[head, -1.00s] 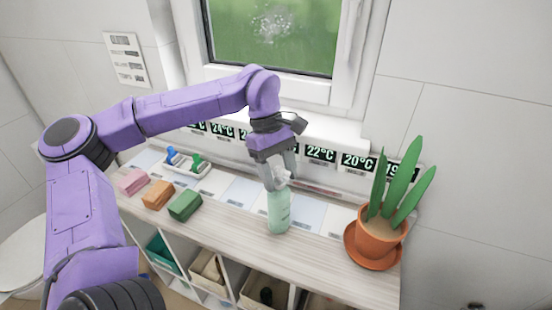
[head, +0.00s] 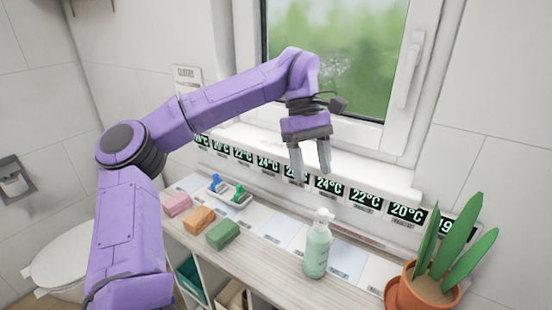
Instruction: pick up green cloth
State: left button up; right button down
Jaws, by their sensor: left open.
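The green cloth (head: 223,234) is a small folded block on the cart top, at the right end of a row with an orange cloth (head: 199,219) and a pink cloth (head: 176,205). My left gripper (head: 312,179) is open and empty. It hangs fingers down above the cart, to the right of the green cloth and higher, apart from it. A pale green pump bottle (head: 317,247) stands upright below the gripper, not between its fingers. My right gripper is not in view.
A white tray (head: 241,203) with blue and green items sits behind the cloths. A potted plant (head: 427,286) stands at the right end. Temperature labels (head: 329,187) line the back below the window sill. Open compartments lie under the cart top (head: 262,268).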

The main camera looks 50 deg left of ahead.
aim_at(222, 236)
jog(key=u, duration=1.9)
